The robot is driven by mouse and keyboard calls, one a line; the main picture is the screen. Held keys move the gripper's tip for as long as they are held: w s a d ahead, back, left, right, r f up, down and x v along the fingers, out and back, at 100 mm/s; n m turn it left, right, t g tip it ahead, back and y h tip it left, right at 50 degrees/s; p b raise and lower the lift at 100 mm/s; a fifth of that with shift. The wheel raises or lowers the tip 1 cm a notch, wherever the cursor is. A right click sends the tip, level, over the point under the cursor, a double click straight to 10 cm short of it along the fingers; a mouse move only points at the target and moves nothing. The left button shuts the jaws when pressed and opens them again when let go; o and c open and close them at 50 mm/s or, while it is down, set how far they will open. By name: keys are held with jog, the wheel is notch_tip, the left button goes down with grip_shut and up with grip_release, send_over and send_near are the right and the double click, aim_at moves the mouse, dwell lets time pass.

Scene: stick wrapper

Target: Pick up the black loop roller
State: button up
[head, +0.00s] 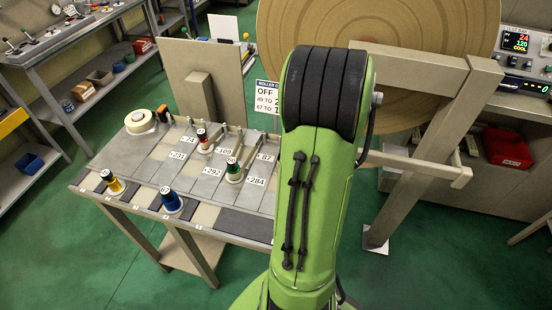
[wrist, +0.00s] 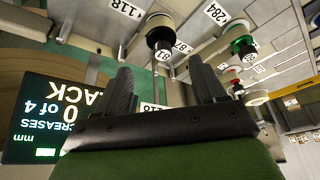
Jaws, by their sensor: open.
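A black roller (wrist: 160,38) with a white face numbered 81 and a pale flange sits on the rack in the wrist view, above the middle of the picture. My gripper (wrist: 163,84) is open, its two dark fingers spread apart with nothing held between them. The roller lies beyond the fingertips, roughly in line with the gap; the distance is hard to tell. In the head view my green arm covers my gripper, and I cannot see the black roller there.
The slotted table (head: 143,150) holds a red roller (head: 203,140), a green roller (head: 233,172), a blue roller (head: 172,200), a yellow roller (head: 113,181) and a tape roll (head: 140,121). A large wooden disc (head: 420,25) stands behind. A lit screen (wrist: 45,120) is at the wrist view's left.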

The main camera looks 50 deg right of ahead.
jog(key=b+x, duration=0.2)
jog(key=x, duration=1.2)
jog(key=shift+w+f, duration=0.15)
jog(key=shift+f, duration=0.05)
jog(key=shift+a, duration=0.1)
jog(key=shift+c, duration=0.6)
jog(key=c, duration=0.7)
notch_tip(320, 180, up, 10)
jog(key=shift+f+p, duration=0.15)
jog(key=shift+p, duration=0.75)
jog(key=shift+r, duration=0.25)
jog(key=shift+a, duration=0.1)
